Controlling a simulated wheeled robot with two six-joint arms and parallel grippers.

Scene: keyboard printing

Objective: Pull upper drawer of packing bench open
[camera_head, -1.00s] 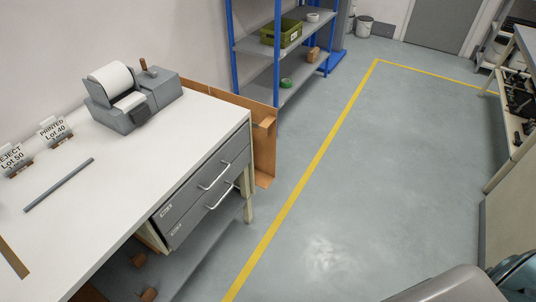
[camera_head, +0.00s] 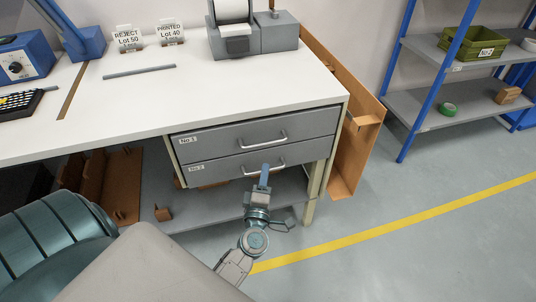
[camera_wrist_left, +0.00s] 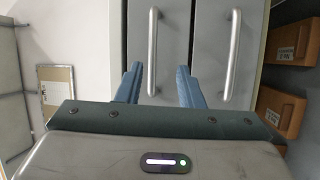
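The packing bench (camera_head: 110,85) has two grey drawers with silver bar handles. The upper drawer (camera_head: 215,139), labelled No 1, and the lower drawer (camera_head: 225,168), labelled No 2, both look shut. My left gripper (camera_head: 265,172) is in front of the drawers, overlapping the lower front in the head view. In the left wrist view its fingers (camera_wrist_left: 159,78) are apart and empty. The upper handle (camera_wrist_left: 153,45) lies between their lines, apparently ahead of the tips; contact cannot be told. The lower handle (camera_wrist_left: 232,55) is right of the fingers. My right gripper is not in view.
A printer (camera_head: 262,33) and two sign cards (camera_head: 130,40) stand on the bench top. A brown board (camera_head: 345,125) stands at the bench's right end. A blue-post shelf (camera_head: 440,60) is farther right. Open floor lies in front of the bench.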

